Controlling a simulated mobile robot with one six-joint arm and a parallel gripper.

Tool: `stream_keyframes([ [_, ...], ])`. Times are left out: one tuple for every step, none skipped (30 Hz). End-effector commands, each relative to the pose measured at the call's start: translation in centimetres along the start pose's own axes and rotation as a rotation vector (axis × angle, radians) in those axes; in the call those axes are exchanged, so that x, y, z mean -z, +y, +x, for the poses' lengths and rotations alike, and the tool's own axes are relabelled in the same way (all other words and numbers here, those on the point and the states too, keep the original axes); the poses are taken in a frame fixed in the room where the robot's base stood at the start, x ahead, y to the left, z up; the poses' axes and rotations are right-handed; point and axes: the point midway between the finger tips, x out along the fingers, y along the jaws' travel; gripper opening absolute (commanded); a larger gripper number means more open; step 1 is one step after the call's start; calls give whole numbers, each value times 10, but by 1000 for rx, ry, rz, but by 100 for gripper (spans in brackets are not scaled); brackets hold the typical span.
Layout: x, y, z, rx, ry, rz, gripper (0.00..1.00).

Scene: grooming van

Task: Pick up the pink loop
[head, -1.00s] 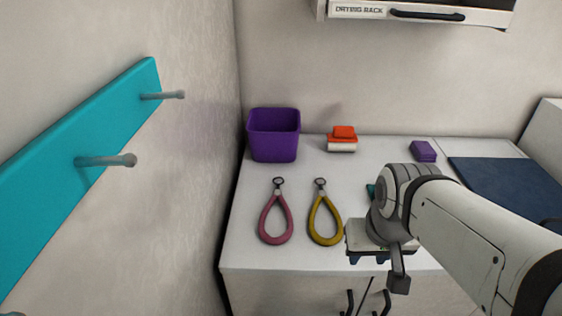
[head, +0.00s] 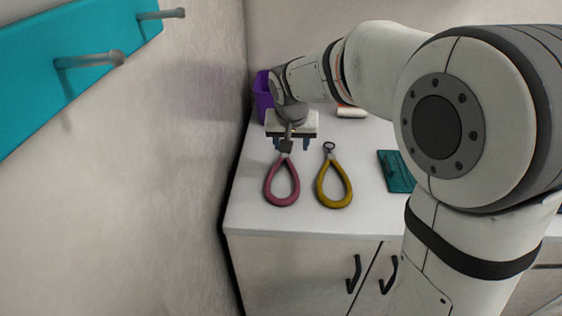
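The pink loop (head: 282,185) lies flat on the white counter at its left end. Its narrow top end is hidden behind my gripper. My gripper (head: 291,147) is at the top end of the pink loop, pointing down, with its two fingers spread apart. From this view I cannot tell how high it is above the counter. Nothing shows between the fingers except the top of the loop area.
A yellow loop (head: 334,190) lies just right of the pink one. A teal flat item (head: 396,172) lies further right. A purple bin (head: 262,97) stands behind my gripper. A teal rail with pegs (head: 70,60) is on the left wall. The counter's front strip is clear.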

Motion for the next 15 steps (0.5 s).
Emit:
stream_keyframes([
  [4,-9,7,2,4,-2,52],
  [5,-12,10,3,6,-2,52],
  [7,-15,13,3,8,0,52],
  [8,-16,15,3,10,2,52],
  [9,-17,18,4,11,3,52],
  [10,-18,22,4,11,3,52],
  [10,-18,26,4,10,4,52],
  [10,-18,29,3,10,4,52],
  [10,-18,33,4,10,4,52],
  [10,-18,36,4,10,4,52],
  [10,-18,40,4,10,4,52],
  [11,-18,44,3,9,4,52],
  [12,-18,48,3,9,3,52],
  [13,-18,52,3,9,3,52],
  [14,-18,58,3,8,3,52],
])
